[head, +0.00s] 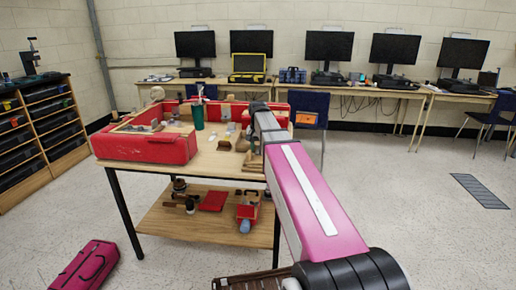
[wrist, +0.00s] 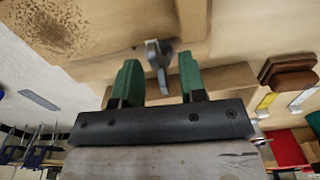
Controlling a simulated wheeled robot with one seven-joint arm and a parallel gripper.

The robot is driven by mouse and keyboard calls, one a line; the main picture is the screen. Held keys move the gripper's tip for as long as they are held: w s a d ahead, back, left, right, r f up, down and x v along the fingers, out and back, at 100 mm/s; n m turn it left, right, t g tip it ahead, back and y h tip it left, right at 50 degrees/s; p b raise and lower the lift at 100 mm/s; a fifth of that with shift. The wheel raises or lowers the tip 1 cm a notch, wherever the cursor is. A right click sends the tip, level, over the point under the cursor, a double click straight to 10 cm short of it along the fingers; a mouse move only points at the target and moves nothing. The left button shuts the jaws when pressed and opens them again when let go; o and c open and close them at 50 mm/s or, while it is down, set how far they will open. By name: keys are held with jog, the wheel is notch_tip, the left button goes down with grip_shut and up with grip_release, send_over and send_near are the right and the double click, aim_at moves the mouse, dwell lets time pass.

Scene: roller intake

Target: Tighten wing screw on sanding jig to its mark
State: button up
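In the wrist view, a grey metal wing screw (wrist: 158,66) with two prongs stands against pale wooden parts of what looks like the sanding jig (wrist: 232,82). My gripper (wrist: 160,68) has two green fingers spread apart, one on each side of the screw. Gaps show between the fingers and the screw, so it appears untouched. I cannot make out a mark for the screw. In the head view, my arm reaches over the wooden table (head: 213,165) and hides the gripper and the screw.
A red-walled tray (head: 150,148) and a green bottle (head: 197,114) stand left of my arm on the table. Brown blocks (wrist: 288,72) and small tools lie right in the wrist view.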

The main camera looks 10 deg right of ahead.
jog(key=shift+r, duration=3.5)
